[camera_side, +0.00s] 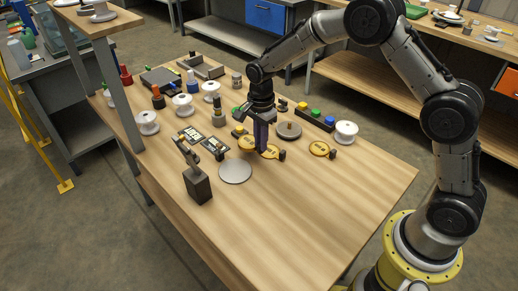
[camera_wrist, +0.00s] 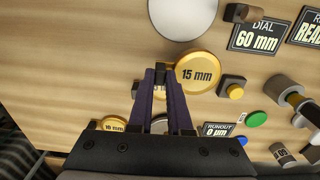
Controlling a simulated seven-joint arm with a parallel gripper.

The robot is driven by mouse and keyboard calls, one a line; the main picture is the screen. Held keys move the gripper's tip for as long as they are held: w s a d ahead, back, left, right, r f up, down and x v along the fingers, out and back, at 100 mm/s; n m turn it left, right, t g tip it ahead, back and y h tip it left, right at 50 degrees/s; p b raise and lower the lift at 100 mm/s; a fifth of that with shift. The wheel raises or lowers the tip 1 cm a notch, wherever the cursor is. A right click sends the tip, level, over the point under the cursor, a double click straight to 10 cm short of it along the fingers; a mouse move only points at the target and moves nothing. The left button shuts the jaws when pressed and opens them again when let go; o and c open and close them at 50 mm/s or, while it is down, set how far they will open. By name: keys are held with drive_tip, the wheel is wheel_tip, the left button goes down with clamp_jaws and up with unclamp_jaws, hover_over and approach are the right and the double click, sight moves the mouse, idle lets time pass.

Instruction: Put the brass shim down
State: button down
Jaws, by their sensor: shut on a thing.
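The brass shim marked 15 mm is a round yellow disc (camera_wrist: 198,72) to the right of my fingertips in the wrist view. It also shows left of the fingers in the side view (camera_side: 246,142). My gripper (camera_wrist: 160,76) appears shut on the dark tab at its edge. In the side view my gripper (camera_side: 262,148) points down, low over the middle of the bench. Whether the shim touches the bench is unclear. Another yellow disc (camera_side: 270,152) with a dark tab lies just right of the fingers, partly hidden in the wrist view.
A plain pale disc (camera_side: 235,171) lies in front of the gripper. A further yellow disc (camera_side: 319,149) lies to the right. A dark stand (camera_side: 198,186), label cards (camera_side: 215,148) and white insulators (camera_side: 346,132) stand around. The bench front (camera_side: 310,215) is clear.

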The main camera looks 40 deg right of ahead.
sight(259, 150)
drive_tip(key=shift+w+f, duration=0.35)
drive_tip(key=shift+f, duration=1.5)
drive_tip(key=shift+f, duration=0.2)
drive_tip(key=c, duration=0.8)
unclamp_jaws()
drive_tip(key=shift+c, duration=0.2)
drive_tip(key=shift+r, duration=0.1)
wheel_tip(259, 150, up, 12)
drive_tip(key=shift+r, duration=0.15)
